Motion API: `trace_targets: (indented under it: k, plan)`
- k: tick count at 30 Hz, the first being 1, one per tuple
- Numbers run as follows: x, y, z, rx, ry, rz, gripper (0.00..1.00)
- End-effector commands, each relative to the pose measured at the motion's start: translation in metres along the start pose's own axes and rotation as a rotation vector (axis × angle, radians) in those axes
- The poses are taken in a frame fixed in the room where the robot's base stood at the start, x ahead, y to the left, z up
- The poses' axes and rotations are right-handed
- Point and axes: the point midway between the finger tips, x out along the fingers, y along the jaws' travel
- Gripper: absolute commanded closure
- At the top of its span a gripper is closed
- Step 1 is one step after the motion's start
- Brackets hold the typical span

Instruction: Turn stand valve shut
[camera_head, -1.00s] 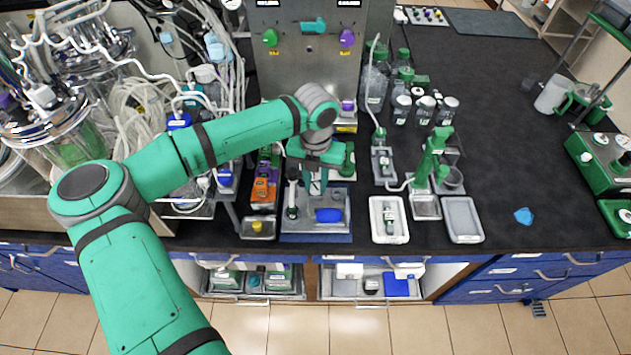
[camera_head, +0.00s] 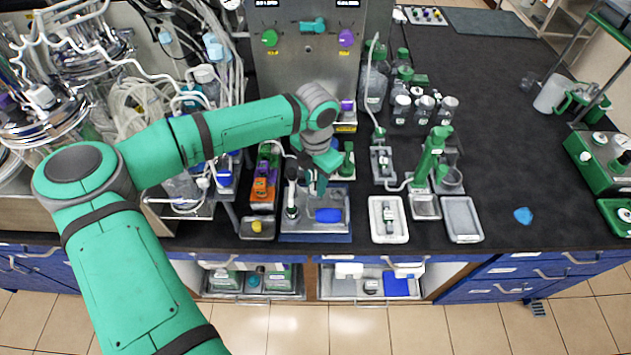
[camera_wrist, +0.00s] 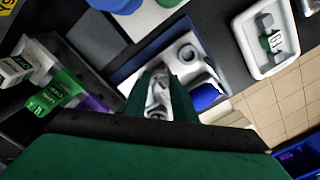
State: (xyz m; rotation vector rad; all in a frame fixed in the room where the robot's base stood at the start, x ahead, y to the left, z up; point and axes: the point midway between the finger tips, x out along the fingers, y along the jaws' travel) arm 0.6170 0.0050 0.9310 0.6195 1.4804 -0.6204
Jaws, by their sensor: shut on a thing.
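The stand (camera_head: 316,225) is a low grey-and-blue tray at the bench's front edge, with a blue piece (camera_head: 328,215) on its right part. The blue piece also shows in the wrist view (camera_wrist: 204,97). My gripper (camera_head: 318,188) points down over the stand's back part. In the wrist view, my gripper (camera_wrist: 160,106) has its dark green fingers shut on a small grey-white part, which I take as the stand valve (camera_wrist: 157,92). The fingers and palm hide much of it, so its turn angle is hard to tell.
Green and orange boxes (camera_head: 263,190) stand close on the left. A white tray (camera_head: 388,235) holding a small fitting lies to the right, then a grey tray (camera_head: 462,220). A steel panel with knobs (camera_head: 308,70) rises behind.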

Motion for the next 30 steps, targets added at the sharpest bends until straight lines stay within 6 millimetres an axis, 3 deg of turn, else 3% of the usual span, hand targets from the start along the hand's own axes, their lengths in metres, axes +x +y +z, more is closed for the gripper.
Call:
trace_targets:
  k: [11,12,14,24,30]
  plan:
    - [-0.001,0.001,0.000,0.004,-0.001,0.002,0.98]
    - [-0.001,0.001,0.000,0.004,-0.001,0.002,0.71]
    - [-0.001,0.001,0.000,0.004,-0.001,0.002,0.57]
    - [-0.002,0.001,0.000,0.003,0.000,0.001,0.57]
    - [-0.025,0.002,0.000,0.003,-0.001,0.004,0.57]
